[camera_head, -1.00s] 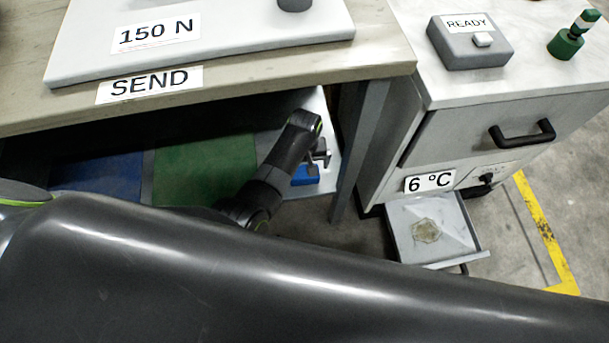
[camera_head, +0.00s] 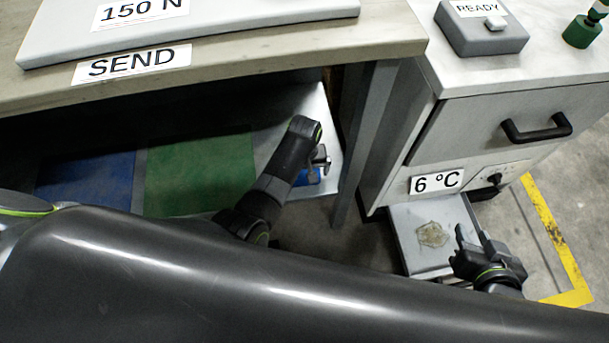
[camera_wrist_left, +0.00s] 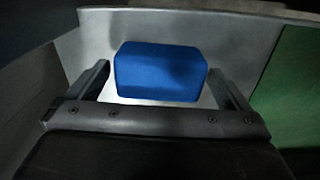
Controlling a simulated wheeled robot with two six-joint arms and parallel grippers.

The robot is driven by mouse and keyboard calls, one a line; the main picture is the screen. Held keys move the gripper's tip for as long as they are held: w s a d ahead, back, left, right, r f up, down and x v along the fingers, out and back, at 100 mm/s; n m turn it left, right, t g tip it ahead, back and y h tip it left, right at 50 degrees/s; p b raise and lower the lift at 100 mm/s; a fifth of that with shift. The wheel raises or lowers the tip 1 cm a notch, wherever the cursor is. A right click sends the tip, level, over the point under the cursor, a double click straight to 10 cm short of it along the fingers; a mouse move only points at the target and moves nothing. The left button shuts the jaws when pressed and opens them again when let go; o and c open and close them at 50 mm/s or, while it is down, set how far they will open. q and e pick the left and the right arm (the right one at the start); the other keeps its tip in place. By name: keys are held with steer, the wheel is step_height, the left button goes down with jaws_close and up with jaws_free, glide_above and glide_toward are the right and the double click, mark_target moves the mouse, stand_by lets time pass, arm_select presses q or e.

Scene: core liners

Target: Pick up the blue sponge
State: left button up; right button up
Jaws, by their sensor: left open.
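The blue sponge (camera_wrist_left: 160,72) lies on the pale surface of the shelf under the bench. In the left wrist view it sits between the two spread fingers of my left gripper (camera_wrist_left: 156,78), with a gap visible on each side. In the head view only a small blue part of the sponge (camera_head: 308,177) shows; my left gripper (camera_head: 319,163) hides the rest. My left gripper is open and holds nothing. My right gripper (camera_head: 473,240) is in front of the small pulled-out tray, its fingers apart and empty.
A green mat (camera_head: 200,175) and a blue mat (camera_head: 87,181) lie on the shelf, left of the sponge. The bench top (camera_head: 240,53) overhangs the shelf, and a grey leg (camera_head: 362,140) stands at its right. The tray (camera_head: 405,235) juts from the cabinet (camera_head: 390,160).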

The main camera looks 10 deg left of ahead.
stand_by(0.3)
arm_select(q)
steer(key=c, duration=0.9)
